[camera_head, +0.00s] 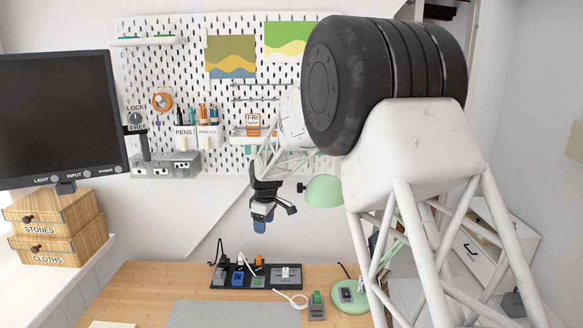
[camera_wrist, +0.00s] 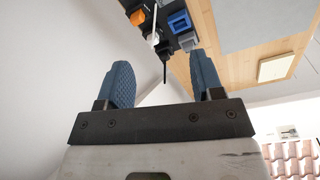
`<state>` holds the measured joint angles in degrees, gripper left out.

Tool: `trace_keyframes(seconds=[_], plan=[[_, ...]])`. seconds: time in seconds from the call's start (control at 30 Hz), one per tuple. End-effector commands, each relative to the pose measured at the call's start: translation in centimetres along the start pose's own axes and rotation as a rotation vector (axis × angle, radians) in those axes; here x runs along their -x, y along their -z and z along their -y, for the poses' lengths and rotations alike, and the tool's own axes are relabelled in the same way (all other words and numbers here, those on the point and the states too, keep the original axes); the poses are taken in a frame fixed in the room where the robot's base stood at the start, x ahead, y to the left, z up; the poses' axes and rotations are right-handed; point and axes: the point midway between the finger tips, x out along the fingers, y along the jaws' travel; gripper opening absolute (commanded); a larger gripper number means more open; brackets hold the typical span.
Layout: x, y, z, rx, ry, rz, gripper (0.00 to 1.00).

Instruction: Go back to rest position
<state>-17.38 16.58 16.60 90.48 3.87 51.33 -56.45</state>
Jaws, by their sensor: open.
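My gripper (camera_head: 261,224) hangs in the air above the back of the wooden desk (camera_head: 150,283), in front of the wall below the pegboard. In the wrist view its two blue padded fingers (camera_wrist: 163,84) stand wide apart with nothing between them. The gripper is open and empty. My white arm comes in from the right and covers part of the pegboard and the right side of the desk.
A black strip with several plugs and blocks (camera_head: 256,287) lies on the desk below my gripper. A green lamp (camera_head: 324,191) stands close to its right. A monitor (camera_head: 58,118) and wooden drawers (camera_head: 55,228) are at left. A grey mat (camera_head: 235,314) lies in front.

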Motion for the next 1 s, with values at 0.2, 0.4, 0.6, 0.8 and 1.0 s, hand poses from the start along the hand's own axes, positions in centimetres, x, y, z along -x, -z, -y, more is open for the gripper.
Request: trace_keyframes(seconds=[0.2, 0.4, 0.6, 0.8, 1.0], plan=[[4.8, -2.2, 3.2, -0.117, -0.016, -0.036, 0.61], [8.4, -5.0, 5.9, -0.225, -0.027, -0.059, 0.61], [11.5, -9.0, 8.5, -0.325, -0.039, -0.064, 0.61], [14.3, -13.5, 11.4, -0.429, -0.054, -0.065, 0.61], [16.5, -18.0, 14.8, -0.538, -0.069, -0.065, 0.61]])
